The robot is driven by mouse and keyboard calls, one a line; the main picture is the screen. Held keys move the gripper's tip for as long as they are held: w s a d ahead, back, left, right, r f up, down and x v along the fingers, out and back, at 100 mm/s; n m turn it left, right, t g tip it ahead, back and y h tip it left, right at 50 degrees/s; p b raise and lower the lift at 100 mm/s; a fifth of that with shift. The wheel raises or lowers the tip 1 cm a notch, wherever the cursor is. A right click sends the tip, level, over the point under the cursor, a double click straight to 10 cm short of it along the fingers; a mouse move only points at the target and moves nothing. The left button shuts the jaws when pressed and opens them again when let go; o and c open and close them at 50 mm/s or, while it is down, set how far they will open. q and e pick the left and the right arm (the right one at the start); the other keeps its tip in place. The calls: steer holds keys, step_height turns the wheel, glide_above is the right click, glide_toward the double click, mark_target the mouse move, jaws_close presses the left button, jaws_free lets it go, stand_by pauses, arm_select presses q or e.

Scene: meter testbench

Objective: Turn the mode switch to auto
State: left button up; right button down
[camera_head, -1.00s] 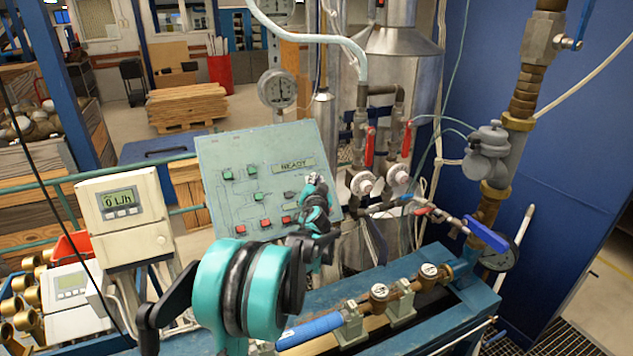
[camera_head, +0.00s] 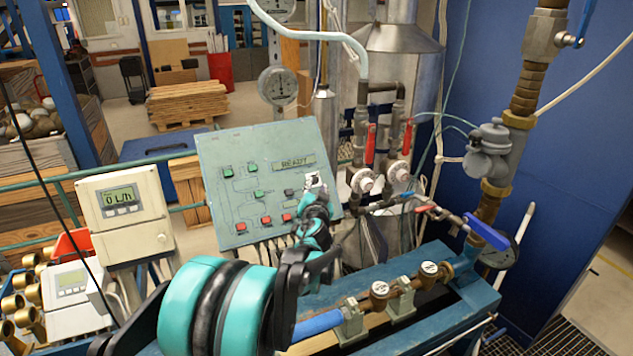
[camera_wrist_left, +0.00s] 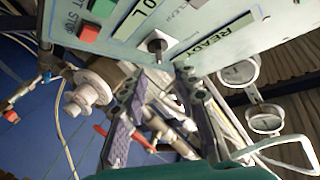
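The mode switch (camera_wrist_left: 157,44) shows in the left wrist view as a small dark knob on a pale plate, on the grey-green control panel (camera_wrist_left: 125,38). My left gripper (camera_wrist_left: 158,76) has its two fingers apart, with the knob seen just beyond and between the tips. I see nothing between the fingers, and contact with the knob cannot be made out. In the head view, the left gripper (camera_head: 316,184) is in front of the lower right part of the panel (camera_head: 215,165), below the READY display (camera_head: 294,163), and I cannot make out the switch there. My right gripper is not in view.
Green and red push buttons (camera_head: 265,220) sit left of the gripper on the panel. Pipes with red-handled valves (camera_head: 370,145) stand close on the right. A flow meter display (camera_head: 122,205) is at the left, and a blue bench with brass fittings (camera_head: 380,295) lies below.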

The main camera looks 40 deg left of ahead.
arm_select(q)
steer(key=v, duration=0.5)
steer(key=shift+s+d, duration=0.15)
steer(key=shift+s, duration=0.05)
steer(key=s+d+f+g+h+b, duration=0.2)
steer(key=s+d+f+h+b, duration=0.1)
steer(key=s+d+f, duration=0.4)
steer(key=s+d+f+m+g+h+b, duration=0.1)
steer(key=s+d+f+h+b, duration=0.3)
steer(key=s+d+f, duration=0.4)
steer(key=s+d+f+m+g+h+b, duration=0.1)
steer(key=s+d+f+g+h+b, duration=0.2)
steer(key=d+f, duration=0.8)
steer(key=s+d+b, duration=0.2)
steer(key=s+d, duration=0.2)
steer(key=d, duration=0.1)
steer(key=shift+s+d+b, duration=0.2)
steer(key=shift+s+b, duration=0.1)
steer(key=shift+b, duration=0.1)
steer(key=shift+a+r, duration=0.1)
